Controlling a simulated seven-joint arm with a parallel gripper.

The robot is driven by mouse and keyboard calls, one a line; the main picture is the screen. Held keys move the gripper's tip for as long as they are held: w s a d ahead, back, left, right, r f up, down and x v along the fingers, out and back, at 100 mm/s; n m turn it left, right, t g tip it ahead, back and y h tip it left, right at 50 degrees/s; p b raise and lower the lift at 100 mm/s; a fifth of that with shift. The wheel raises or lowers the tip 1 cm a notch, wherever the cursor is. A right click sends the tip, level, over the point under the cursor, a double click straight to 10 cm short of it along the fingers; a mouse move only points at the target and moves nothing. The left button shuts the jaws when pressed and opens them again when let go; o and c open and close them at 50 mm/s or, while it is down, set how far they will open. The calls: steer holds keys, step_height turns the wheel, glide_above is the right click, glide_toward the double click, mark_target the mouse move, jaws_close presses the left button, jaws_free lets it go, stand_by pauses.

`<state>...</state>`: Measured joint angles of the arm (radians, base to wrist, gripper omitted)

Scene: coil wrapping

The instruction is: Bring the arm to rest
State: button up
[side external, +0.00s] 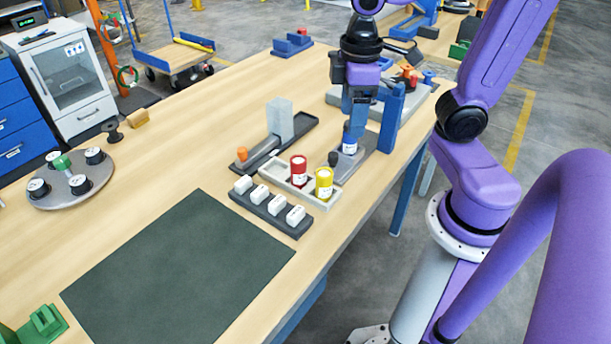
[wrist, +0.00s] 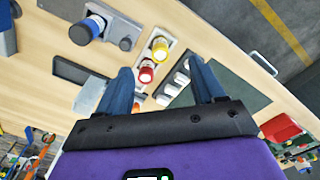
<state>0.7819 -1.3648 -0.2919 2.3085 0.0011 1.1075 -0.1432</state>
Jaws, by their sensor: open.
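My gripper (side external: 356,118) hangs over the workbench with its fingers pointing down. In the wrist view its two blue fingers (wrist: 164,80) are spread apart with nothing held between them. A blue-and-white coil (wrist: 92,25) stands on a grey fixture (wrist: 112,34), outside the fingers. In the side view this coil (side external: 349,147) shows just below the fingers, partly hidden. A red coil (side external: 299,170) and a yellow coil (side external: 324,182) stand upright in a pale tray (side external: 271,173), whose left slot looks empty.
White boxes (side external: 276,205) sit in a dark rack in front of the tray. A dark green mat (side external: 180,270) lies clear. A grey block (side external: 279,120) stands on a dark base. A round turntable (side external: 70,182) holds several black-and-white spools. A blue upright (side external: 391,117) stands beside my gripper.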

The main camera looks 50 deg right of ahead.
steer(key=s+a+f+n, duration=0.3)
steer(key=s+f+n, duration=0.1)
steer(key=s, duration=0.5)
steer(key=shift+s+a+f, duration=0.3)
steer(key=shift+s+a, duration=0.1)
